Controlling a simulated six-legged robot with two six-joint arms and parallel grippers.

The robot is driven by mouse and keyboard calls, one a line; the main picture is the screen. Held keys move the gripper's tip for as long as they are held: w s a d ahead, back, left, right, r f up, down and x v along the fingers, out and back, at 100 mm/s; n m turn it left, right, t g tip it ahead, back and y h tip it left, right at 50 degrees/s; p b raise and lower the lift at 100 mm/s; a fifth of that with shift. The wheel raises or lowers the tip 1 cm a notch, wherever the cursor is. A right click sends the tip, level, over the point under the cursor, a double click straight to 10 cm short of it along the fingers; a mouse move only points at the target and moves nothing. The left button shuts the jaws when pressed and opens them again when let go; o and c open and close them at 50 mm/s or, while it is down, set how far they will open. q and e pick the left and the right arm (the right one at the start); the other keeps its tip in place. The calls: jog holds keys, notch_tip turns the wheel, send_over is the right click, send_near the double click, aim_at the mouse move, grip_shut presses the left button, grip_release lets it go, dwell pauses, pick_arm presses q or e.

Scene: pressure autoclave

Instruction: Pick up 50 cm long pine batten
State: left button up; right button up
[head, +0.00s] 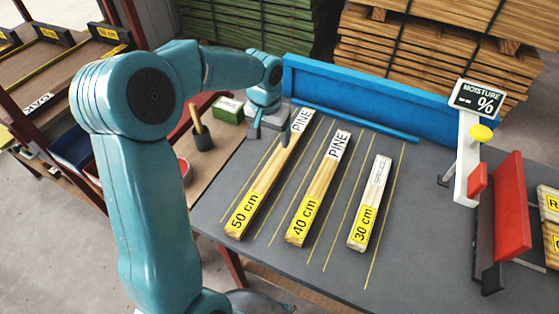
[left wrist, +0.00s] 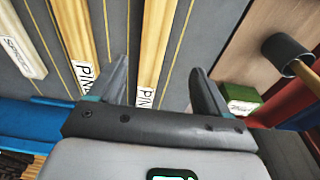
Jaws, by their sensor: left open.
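The 50 cm pine batten (head: 264,181) lies on the grey table at the left of three battens, with a yellow "50 cm" label at its near end and a white "PINE" label at its far end. My left gripper (head: 269,127) is open above the far end of this batten. In the left wrist view the batten (left wrist: 154,45) runs up between the two open fingers of my left gripper (left wrist: 165,80), closer to the left finger. Whether the fingers touch it, I cannot tell. My right gripper is not in view.
The 40 cm pine batten (head: 320,187) and a 30 cm batten (head: 370,200) lie to the right on the table (head: 420,215). A blue rail (head: 365,95) bounds the back. A moisture meter (head: 467,150) and red stop (head: 500,210) stand right.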

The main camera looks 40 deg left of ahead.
pick_arm(q)
send_over(277, 160)
jog(key=s, duration=0.1)
notch_tip(277, 160, down, 5)
jog(key=shift+s+a+r, duration=0.1)
jog(key=shift+s+a, duration=0.05)
jog(key=shift+a+f, duration=0.1)
jog(key=shift+f, duration=0.6)
jog(key=f, duration=0.3)
jog(key=w+f, duration=0.1)
jog(key=shift+w+d+f+p, duration=0.1)
jog(key=shift+d+f+p, duration=0.15)
jog(key=shift+d+p, duration=0.1)
jog(key=shift+a+f, duration=0.15)
jog(key=shift+f, duration=0.05)
jog(key=shift+r, duration=0.1)
jog(key=c, duration=1.4)
